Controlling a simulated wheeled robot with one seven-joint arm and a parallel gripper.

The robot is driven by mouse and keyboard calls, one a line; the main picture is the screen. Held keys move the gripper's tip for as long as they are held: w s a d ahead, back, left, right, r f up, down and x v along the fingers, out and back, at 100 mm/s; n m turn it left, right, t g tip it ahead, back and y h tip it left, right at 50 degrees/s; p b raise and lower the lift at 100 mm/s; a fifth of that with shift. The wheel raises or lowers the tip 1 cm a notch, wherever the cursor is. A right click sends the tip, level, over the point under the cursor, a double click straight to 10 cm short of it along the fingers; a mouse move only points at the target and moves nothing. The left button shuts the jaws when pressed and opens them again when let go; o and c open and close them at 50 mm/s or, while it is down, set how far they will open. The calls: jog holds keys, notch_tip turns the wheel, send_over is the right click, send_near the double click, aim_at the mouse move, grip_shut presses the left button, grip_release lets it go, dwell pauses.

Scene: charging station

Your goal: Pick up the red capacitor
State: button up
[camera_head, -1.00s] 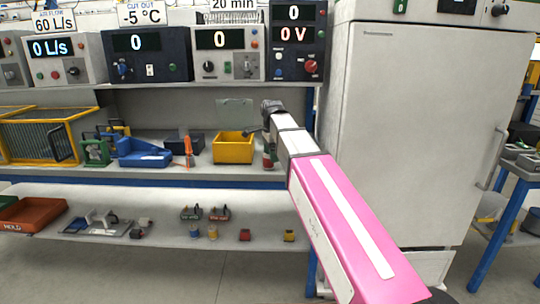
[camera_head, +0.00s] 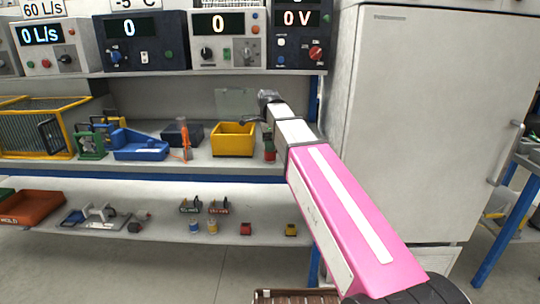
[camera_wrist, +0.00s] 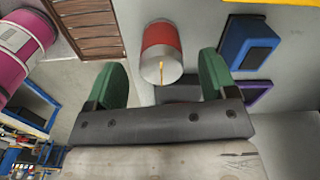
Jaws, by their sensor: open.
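The red capacitor (camera_wrist: 162,40) shows in the wrist view as a red cylinder with a grey metal end and a thin gold lead. It lies in the gap between the two green fingers of my gripper (camera_wrist: 160,74), a little beyond their tips. The fingers are open and do not visibly touch it. In the head view, my arm reaches to the upper shelf (camera_head: 110,168). A small red and green spot shows just below the arm's end, too small to tell apart.
In the head view, a yellow bin (camera_head: 233,140) stands just left of my arm's end. A blue holder (camera_head: 140,147) and a dark box (camera_head: 182,134) are further left. A large white cabinet (camera_head: 425,130) stands at right. The wrist view shows a blue box (camera_wrist: 248,42) beside the right finger.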

aim_at(270, 154)
jog(key=f, duration=0.5)
jog(key=shift+d, duration=0.3)
jog(key=shift+r, duration=0.1)
jog(key=c, duration=1)
jog(key=shift+c, duration=0.2)
